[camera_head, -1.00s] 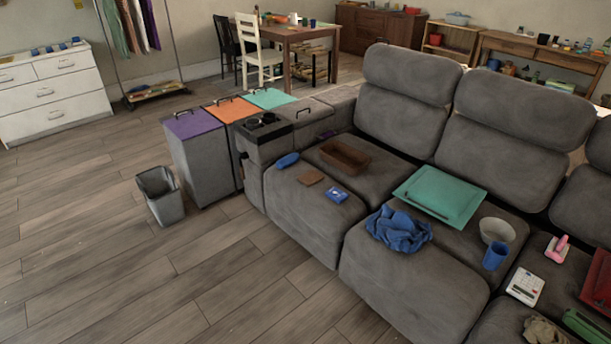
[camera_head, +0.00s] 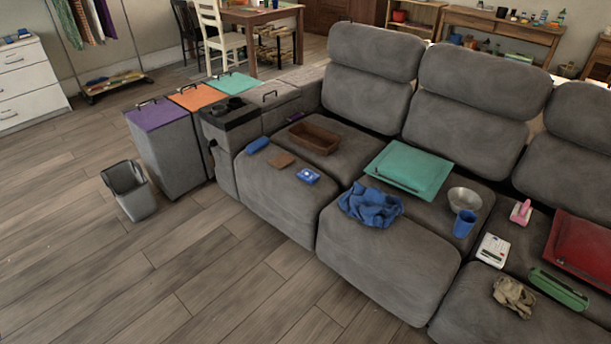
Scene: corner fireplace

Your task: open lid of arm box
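The sofa's arm box (camera_head: 278,103) is the grey armrest at the sofa's left end. Its grey lid (camera_head: 270,93) has a dark handle on top and looks closed. A black cup-holder panel (camera_head: 229,111) is at the front of the armrest. Neither of my grippers shows in the head view.
Bins with purple (camera_head: 157,115), orange (camera_head: 198,96) and teal (camera_head: 232,85) lids stand left of the armrest. A small grey bin (camera_head: 130,190) is on the floor. The sofa seats (camera_head: 280,205) hold a brown tray (camera_head: 314,138), blue cloth (camera_head: 370,204) and teal case (camera_head: 408,171). Floor in front is clear.

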